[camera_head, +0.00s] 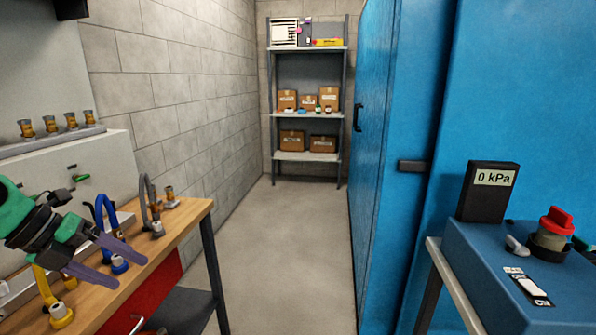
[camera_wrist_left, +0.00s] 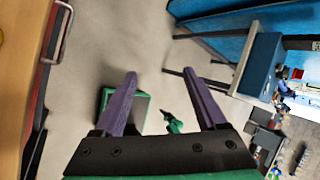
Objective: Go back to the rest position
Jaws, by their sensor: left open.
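My left gripper (camera_head: 130,275) is over the wooden workbench at the left in the head view. Its two purple fingers are apart with nothing between them. In the left wrist view the fingers (camera_wrist_left: 160,76) also stand apart and empty, with grey floor beyond.
The wooden workbench (camera_head: 185,225) runs along the left. A blue unit (camera_head: 525,285) with a red knob and a gauge reading 0 kPa stands at the right. A shelf (camera_head: 306,115) with boxes is at the back. The floor (camera_head: 290,240) between is clear.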

